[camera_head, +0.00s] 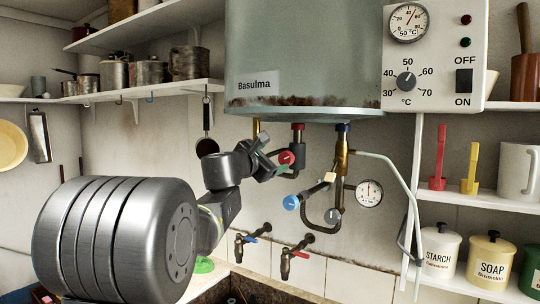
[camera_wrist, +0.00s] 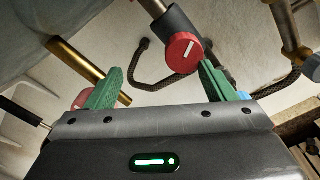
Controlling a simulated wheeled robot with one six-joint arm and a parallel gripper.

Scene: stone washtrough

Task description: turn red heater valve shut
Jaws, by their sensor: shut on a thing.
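The red heater valve knob (camera_head: 286,158) sits on a short pipe under the heater tank (camera_head: 300,60). In the wrist view the round red knob (camera_wrist: 182,53) shows a white line, close to upright with a slight tilt. My gripper (camera_head: 280,168) is at the knob from the left, with a green fingertip just below it. In the wrist view my gripper's green fingers (camera_wrist: 160,72) stand to either side, the right one close beside the knob. My gripper is shut on the knob, though the contact itself is hard to make out.
A blue valve knob (camera_head: 291,202), brass pipes and a pressure gauge (camera_head: 369,192) are close by, right and below. Two wall taps, blue-handled (camera_head: 249,240) and red-handled (camera_head: 298,254), are lower down over the trough. Shelves with pots (camera_head: 150,71) and canisters (camera_head: 440,250) flank the tank.

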